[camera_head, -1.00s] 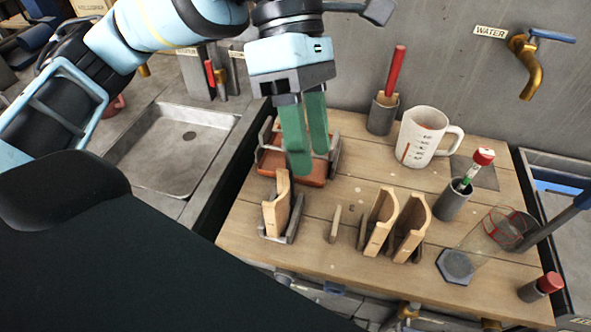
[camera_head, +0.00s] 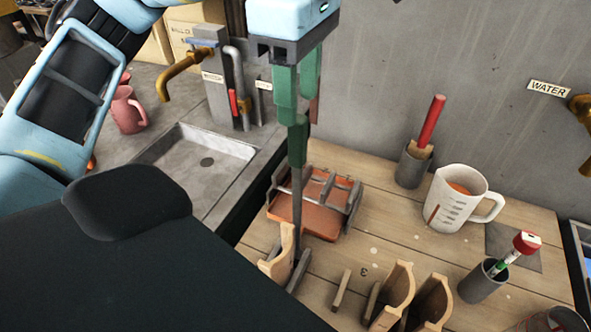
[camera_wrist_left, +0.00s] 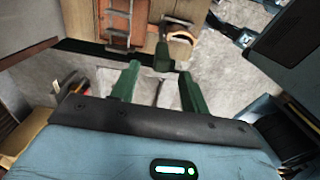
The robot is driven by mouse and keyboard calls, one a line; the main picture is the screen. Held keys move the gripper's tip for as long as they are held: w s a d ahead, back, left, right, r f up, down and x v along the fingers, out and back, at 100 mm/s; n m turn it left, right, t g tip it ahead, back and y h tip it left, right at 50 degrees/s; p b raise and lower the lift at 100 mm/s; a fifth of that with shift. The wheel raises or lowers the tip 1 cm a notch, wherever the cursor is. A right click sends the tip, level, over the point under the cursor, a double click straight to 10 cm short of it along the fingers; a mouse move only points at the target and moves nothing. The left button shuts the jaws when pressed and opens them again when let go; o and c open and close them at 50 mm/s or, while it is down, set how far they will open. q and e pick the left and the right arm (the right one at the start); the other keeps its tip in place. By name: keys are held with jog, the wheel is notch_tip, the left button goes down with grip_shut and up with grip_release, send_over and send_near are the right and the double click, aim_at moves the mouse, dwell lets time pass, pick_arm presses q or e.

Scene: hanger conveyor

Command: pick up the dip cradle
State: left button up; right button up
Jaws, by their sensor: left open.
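The dip cradle appears to be the piece with a tall grey post (camera_head: 297,205) and a green grip (camera_head: 297,147) on top, standing at the curved wooden rest (camera_head: 280,258) on the table. The green grip also shows in the left wrist view (camera_wrist_left: 162,58), just beyond the fingertips and between their lines. My left gripper (camera_head: 298,108) points down above the post, open with two green fingers. In the head view its near finger overlaps the grip, so I cannot tell whether they touch. My right gripper is not in view.
An orange tray (camera_head: 318,221) with a grey metal rack stands just behind the post. More wooden rests (camera_head: 394,296) stand to the right. A white measuring jug (camera_head: 452,200), a cup with a red-handled tool (camera_head: 414,165) and a sink (camera_head: 190,160) surround the area.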

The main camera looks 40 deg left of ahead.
aim_at(298, 141)
pick_arm(q)
jog(key=shift+s+f, duration=0.15)
jog(key=shift+f+b, duration=0.3)
jog(key=shift+f, duration=0.65)
jog(key=shift+f+b, duration=0.55)
jog(key=shift+f, duration=2.25)
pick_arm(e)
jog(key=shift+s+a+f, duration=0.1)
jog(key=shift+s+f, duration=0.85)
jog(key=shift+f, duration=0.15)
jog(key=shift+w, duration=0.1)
pick_arm(q)
jog(key=shift+c, duration=1.2)
jog(key=c, duration=0.7)
grip_shut()
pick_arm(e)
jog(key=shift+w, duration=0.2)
pick_arm(q)
jog(key=shift+r, duration=0.15)
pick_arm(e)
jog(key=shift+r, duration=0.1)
